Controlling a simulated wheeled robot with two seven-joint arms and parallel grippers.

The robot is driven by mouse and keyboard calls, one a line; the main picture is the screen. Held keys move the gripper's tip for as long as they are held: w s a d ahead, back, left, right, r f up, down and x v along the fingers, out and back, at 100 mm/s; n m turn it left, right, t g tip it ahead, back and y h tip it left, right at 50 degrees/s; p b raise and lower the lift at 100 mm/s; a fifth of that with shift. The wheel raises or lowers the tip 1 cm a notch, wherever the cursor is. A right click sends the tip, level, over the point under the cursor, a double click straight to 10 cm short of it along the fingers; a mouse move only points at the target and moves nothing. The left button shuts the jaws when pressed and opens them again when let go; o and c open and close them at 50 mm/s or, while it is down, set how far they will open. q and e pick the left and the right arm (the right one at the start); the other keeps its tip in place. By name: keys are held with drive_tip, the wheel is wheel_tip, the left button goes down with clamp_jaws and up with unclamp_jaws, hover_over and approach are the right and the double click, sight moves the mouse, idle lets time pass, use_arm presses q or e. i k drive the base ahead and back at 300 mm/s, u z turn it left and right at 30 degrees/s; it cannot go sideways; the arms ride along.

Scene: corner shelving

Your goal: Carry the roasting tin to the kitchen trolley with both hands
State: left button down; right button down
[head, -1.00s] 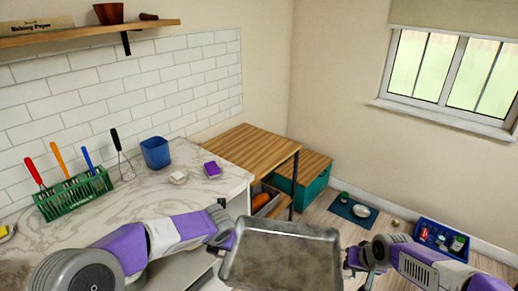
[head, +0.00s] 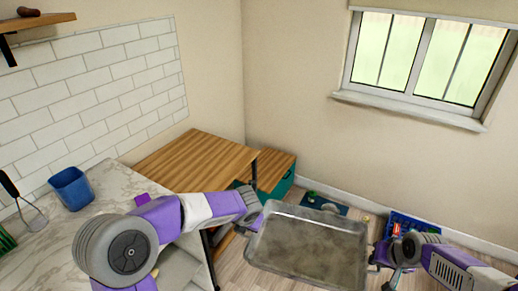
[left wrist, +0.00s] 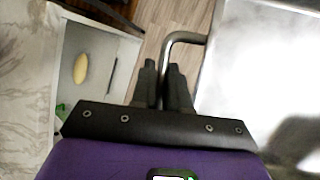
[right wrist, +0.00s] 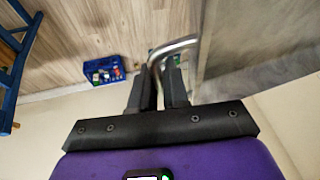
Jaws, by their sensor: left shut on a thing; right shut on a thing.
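The grey metal roasting tin (head: 306,247) is held out in front of me over the floor, in the lower middle of the head view, and looks empty. My left gripper (head: 257,218) is shut on its left handle; the left wrist view shows the bent metal handle (left wrist: 184,38) between the fingers (left wrist: 165,78). My right gripper (head: 376,262) is shut on the right handle, which shows in the right wrist view (right wrist: 172,47) between the fingers (right wrist: 160,75). I cannot tell for certain which piece of furniture is the kitchen trolley.
A wooden-topped unit (head: 195,160) with dark legs stands in the corner beyond the marble worktop (head: 95,225). A lower wooden-topped teal box (head: 277,172) is beside it. A blue crate (head: 402,226) sits on the floor by the wall. A blue frame (right wrist: 22,60) shows in the right wrist view.

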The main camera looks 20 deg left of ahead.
sight(194, 161)
drive_tip(key=z, duration=0.05)
drive_tip(key=i, duration=2.2)
drive_tip(key=u, duration=1.05)
drive_tip(key=i, duration=0.6)
drive_tip(key=u, duration=1.25)
drive_tip(key=i, duration=0.55)
drive_tip(key=u, duration=0.35)
